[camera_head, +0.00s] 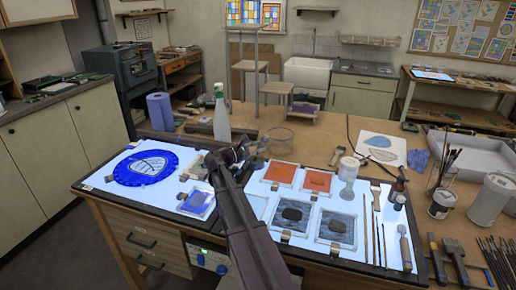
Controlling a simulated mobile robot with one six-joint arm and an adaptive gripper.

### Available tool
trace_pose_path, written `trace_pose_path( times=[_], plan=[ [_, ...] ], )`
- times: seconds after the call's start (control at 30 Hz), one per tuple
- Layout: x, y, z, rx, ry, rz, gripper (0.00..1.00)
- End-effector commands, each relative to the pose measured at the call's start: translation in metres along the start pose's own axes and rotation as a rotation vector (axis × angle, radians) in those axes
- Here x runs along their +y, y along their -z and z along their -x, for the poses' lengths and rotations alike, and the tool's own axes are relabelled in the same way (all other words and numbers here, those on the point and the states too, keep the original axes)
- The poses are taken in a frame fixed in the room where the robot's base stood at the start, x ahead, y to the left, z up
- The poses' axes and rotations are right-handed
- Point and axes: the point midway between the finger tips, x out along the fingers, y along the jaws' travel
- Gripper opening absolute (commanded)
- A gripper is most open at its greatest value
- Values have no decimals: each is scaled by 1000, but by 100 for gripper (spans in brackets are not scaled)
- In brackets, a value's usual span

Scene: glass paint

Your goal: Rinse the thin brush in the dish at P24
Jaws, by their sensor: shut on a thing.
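My gripper (256,152) is small and dark in the head view, above the middle of the light table. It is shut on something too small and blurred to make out. A clear, round glass dish (280,138) stands on the wooden bench just right of and behind it. I cannot read a P24 mark, nor tell whether anything touches the dish. Thin brushes or sticks (375,240) lie side by side on the right of the light table.
The light table (325,190) bears orange and dark glass panes and a blue round piece (146,167). A white-and-green bottle (221,115) and blue roll (160,112) stand behind. A brush pot (442,203) and white container (489,200) crowd the right edge.

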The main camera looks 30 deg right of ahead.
Motion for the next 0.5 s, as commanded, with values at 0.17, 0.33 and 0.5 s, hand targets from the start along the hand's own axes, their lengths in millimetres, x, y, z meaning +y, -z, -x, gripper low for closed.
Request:
trace_pose_path(
  times=[0.17, 0.33, 0.5],
  plan=[
    [1, 0, -6, 0, 0, 0, 0],
    [2, 0, -12, -1, 1, 0, 0],
    [2, 0, -13, -1, 0, 0, 0]
  ],
)
